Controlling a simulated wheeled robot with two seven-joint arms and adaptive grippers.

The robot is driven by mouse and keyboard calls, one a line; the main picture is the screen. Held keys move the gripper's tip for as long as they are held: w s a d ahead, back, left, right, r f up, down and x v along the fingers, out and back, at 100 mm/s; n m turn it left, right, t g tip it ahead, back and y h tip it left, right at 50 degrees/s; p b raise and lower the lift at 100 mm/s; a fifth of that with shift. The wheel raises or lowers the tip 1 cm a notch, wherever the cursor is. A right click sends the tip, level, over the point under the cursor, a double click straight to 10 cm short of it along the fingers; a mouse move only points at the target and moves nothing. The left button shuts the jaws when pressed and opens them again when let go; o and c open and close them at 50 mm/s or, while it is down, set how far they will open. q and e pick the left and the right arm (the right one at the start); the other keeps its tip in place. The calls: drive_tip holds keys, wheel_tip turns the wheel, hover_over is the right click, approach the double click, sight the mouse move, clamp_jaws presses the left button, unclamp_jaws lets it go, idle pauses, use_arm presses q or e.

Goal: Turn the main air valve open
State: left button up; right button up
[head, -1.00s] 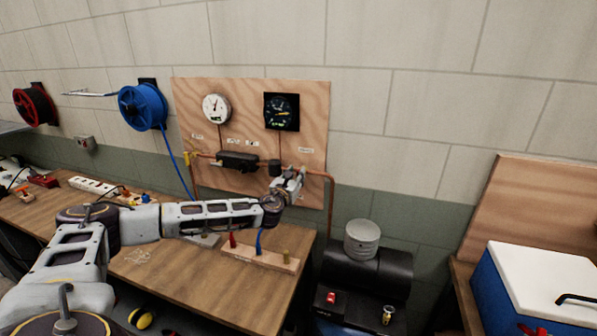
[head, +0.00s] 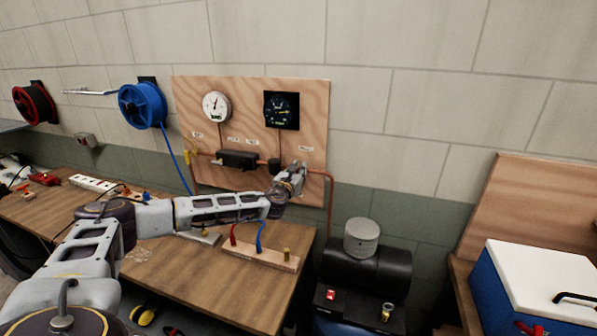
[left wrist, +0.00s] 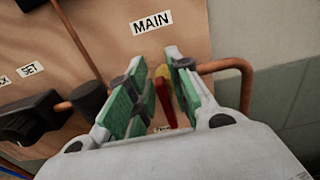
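The main valve shows in the left wrist view under a "MAIN" label (left wrist: 151,21), as a red lever (left wrist: 166,103) and a bit of yellow body (left wrist: 163,73) on the copper pipe (left wrist: 230,66). My left gripper (left wrist: 158,80) has its green-padded fingers apart, one on each side of the lever. A gap shows between the left finger and the lever; I cannot tell whether the right finger touches it. In the head view my left gripper (head: 291,178) is at the lower right of the wooden panel (head: 250,95) and hides the valve. My right gripper is not in view.
A white gauge (head: 216,107) and a black gauge (head: 281,111) sit above a black regulator (head: 238,160) on the panel. The workbench (head: 180,290) below holds a wooden block (head: 262,257) with coloured pieces. A black tank (head: 367,270) stands right of the bench.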

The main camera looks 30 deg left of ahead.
use_arm(q)
clamp_jaws()
